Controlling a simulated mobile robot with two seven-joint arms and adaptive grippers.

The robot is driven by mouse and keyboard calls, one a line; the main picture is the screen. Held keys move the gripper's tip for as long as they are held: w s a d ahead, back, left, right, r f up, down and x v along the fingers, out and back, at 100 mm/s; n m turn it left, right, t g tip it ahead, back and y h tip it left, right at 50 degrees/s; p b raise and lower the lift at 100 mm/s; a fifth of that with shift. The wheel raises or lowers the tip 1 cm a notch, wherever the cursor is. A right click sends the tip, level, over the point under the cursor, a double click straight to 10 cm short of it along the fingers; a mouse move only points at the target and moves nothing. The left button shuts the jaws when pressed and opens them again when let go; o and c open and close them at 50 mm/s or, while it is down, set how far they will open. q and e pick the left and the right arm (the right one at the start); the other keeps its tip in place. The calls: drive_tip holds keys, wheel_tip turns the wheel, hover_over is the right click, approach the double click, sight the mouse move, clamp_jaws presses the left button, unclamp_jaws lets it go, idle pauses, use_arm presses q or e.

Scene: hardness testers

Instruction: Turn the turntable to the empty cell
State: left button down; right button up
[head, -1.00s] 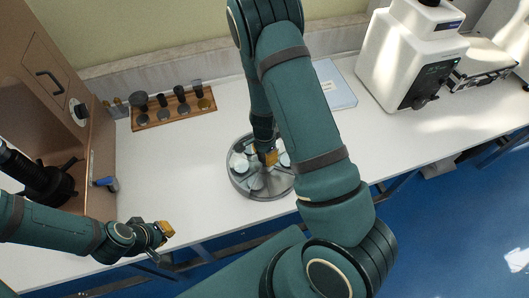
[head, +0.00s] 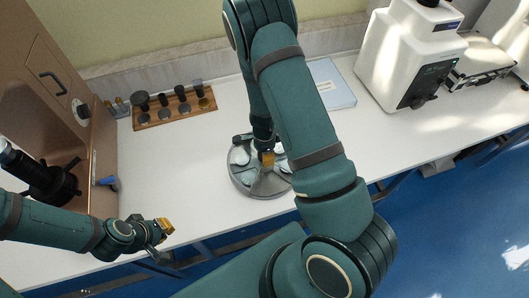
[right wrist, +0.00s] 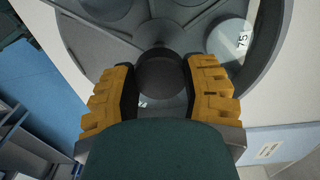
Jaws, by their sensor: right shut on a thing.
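The round grey turntable (head: 258,194) stands on the white bench in the head view, with pale discs in several of its cells. My right gripper (head: 266,160) reaches down onto it. In the right wrist view, the yellow fingers of this gripper (right wrist: 163,88) are shut on a dark round knob (right wrist: 162,70) standing up from the turntable. A pale disc marked "75" (right wrist: 229,38) lies in a cell at upper right there. My arm hides part of the turntable in the head view. My left gripper (head: 162,229) hangs near the bench's front edge, away from the turntable; its finger gap is unclear.
A wooden rack (head: 174,116) with several dark pieces stands at the back left. A pale blue folder (head: 333,84) lies behind my right arm. A white tester (head: 408,55) stands at the right, a brown machine (head: 60,85) at the left.

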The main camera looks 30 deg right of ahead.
idle(0.4)
drive_tip(key=o, duration=1.3)
drive_tip(key=shift+o, duration=0.2)
drive_tip(key=shift+r, duration=0.45)
wheel_tip(320, 180, up, 11)
drive_tip(key=shift+s, duration=0.1)
